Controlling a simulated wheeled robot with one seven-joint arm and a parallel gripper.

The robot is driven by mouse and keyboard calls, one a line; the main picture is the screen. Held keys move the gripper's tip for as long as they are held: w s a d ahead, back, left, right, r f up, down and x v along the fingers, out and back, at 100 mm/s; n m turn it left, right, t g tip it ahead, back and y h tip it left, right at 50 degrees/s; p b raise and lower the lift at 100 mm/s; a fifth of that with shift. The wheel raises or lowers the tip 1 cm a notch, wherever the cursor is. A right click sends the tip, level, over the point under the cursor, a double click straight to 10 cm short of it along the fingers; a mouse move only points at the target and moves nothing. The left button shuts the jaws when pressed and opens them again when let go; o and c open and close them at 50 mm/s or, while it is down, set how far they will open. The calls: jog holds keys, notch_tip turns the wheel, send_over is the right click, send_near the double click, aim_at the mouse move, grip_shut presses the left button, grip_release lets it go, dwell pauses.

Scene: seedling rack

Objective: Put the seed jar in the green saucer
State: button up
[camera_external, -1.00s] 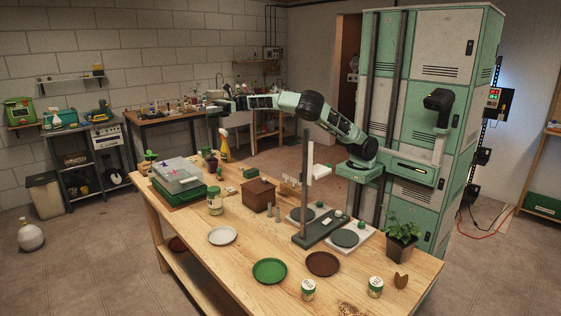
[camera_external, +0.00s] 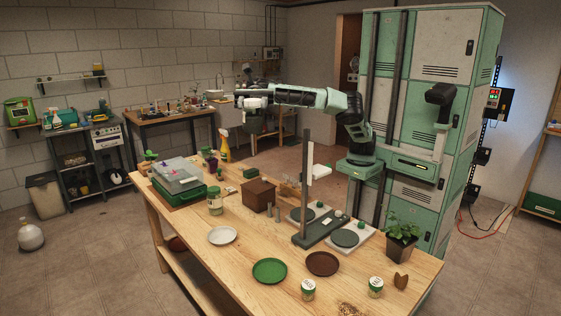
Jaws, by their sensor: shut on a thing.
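My gripper (camera_external: 243,98) is high above the back left of the table, shut on a small pale object, seemingly the seed jar (camera_external: 257,103). It is too small for its label to be made out. The green saucer (camera_external: 270,271) lies empty at the front of the table, far below and in front of my gripper.
A brown saucer (camera_external: 322,264), a white saucer (camera_external: 222,236), two small jars (camera_external: 308,290) (camera_external: 375,287) and a taller jar (camera_external: 215,201) are on the wooden table. A dark upright post (camera_external: 306,185) rises from a stand. A potted plant (camera_external: 402,245) stands at right.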

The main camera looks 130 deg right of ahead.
jog(key=a+t+b, duration=0.1)
jog(key=a, duration=1.3)
jog(key=w+d+f+m+t+h+b, duration=0.25)
jog(key=f+m+h, duration=0.2)
jog(key=f, duration=0.45)
jog(key=w+d+f+m+t+h+b, duration=0.1)
jog(key=w+d+f+m+t+h, duration=0.2)
jog(key=f+h, duration=0.45)
jog(key=shift+s+d+f+m+g+h+b, duration=0.3)
jog(key=shift+s+d+f+m+h, duration=0.85)
jog(key=shift+f, duration=4.4)
jog(key=shift+s+d+f+m+g+h+b, duration=0.1)
jog(key=shift+s+d+f+m+h+b, duration=0.65)
jog(key=shift+f, duration=4.8)
jog(key=shift+s+d+f+m+g+h, duration=0.15)
jog(key=shift+s+d+f+m+h, duration=1.3)
jog(key=shift+f, duration=4.1)
jog(key=shift+s+d+f+n+h, duration=0.2)
jog(key=shift+s+d+n+h, duration=0.05)
jog(key=shift+s+d+n, duration=0.2)
jog(key=o, duration=1.1)
